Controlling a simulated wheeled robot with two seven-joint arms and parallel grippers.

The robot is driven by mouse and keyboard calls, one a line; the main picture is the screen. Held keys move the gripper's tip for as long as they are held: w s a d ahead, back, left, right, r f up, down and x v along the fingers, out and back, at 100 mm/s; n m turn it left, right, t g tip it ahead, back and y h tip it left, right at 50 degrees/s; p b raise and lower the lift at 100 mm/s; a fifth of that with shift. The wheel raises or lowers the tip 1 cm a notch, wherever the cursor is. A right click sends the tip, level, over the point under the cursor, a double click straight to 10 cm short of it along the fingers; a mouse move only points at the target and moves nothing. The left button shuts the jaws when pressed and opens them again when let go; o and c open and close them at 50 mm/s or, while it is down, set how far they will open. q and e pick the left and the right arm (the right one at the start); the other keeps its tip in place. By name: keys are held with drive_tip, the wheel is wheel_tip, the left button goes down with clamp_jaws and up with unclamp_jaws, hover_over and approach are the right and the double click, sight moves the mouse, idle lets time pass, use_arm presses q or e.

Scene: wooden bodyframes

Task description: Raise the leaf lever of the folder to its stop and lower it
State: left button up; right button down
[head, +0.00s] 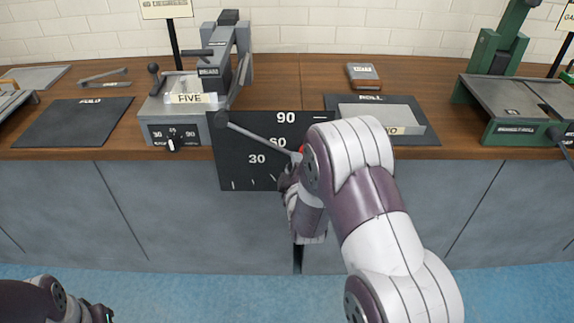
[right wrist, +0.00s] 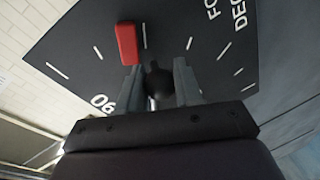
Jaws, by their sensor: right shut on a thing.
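The folder (head: 190,112) is a grey machine on the bench at left centre, with a small dial on its front. Its leaf lever (head: 255,137) is a thin grey rod running from a pivot at the folder's right side down to the right. It crosses a black angle board (head: 236,172) marked 30, 60 and 90. My right gripper (head: 292,168) is shut on the lever's dark round knob (right wrist: 158,82), which sits between both fingers in the right wrist view. A red block (right wrist: 126,42) is on the board beside the fingers. My left gripper (head: 102,314) is barely in frame at bottom left.
A dark mat (head: 72,122) lies left of the folder. A roll tray (head: 375,112) and a small brown-grey block (head: 363,75) are to the right. A green machine (head: 510,110) stands at far right. My right arm hides part of the board and bench front.

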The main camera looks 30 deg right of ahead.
drive_tip(key=shift+s+d+r, duration=0.15)
drive_tip(key=shift+d+r, duration=0.1)
idle(0.3)
drive_tip(key=c, duration=0.9)
unclamp_jaws()
drive_tip(key=shift+o, duration=0.6)
drive_tip(key=shift+d, duration=0.1)
drive_tip(key=shift+s+r, duration=0.1)
drive_tip(key=p+v, duration=0.2)
drive_tip(key=v, duration=1)
drive_tip(key=shift+s+a, duration=0.2)
drive_tip(key=shift+s, duration=0.05)
